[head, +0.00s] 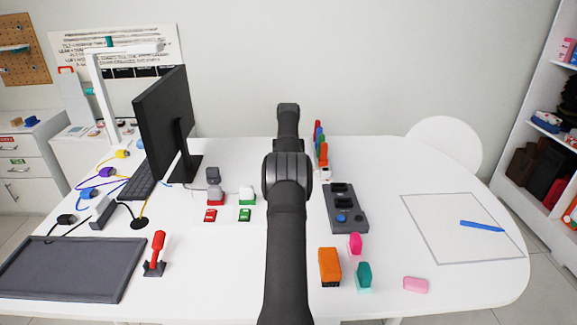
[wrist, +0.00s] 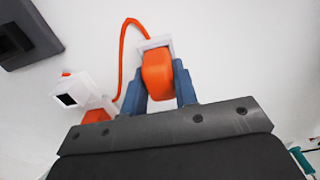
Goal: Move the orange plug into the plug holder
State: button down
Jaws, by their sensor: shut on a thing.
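The orange plug (wrist: 157,75) is between the two blue fingers of my gripper (wrist: 159,84) in the wrist view, and the fingers are shut on it. An orange cord (wrist: 122,62) runs from behind the plug, over to the left and down. A white square piece (wrist: 155,42) shows right behind the plug; I cannot tell whether the plug sits in it. A white block with a dark square opening (wrist: 72,95), possibly a holder, is to the left, apart from the plug. In the head view my arm hides the gripper and the plug.
An orange block (wrist: 97,116) lies by the left finger, and a dark grey object (wrist: 28,32) is at the upper left. In the head view, a monitor (head: 165,125) stands left and a grey button box (head: 345,208) right of my arm. The right of the table holds a paper sheet (head: 440,235).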

jog(key=shift+f, duration=0.2)
jog(key=c, duration=1.1)
grip_release()
jog(key=shift+o, duration=0.2)
notch_tip(320, 180, up, 7)
jog(key=shift+r, duration=0.2)
jog(key=shift+f, duration=3.1)
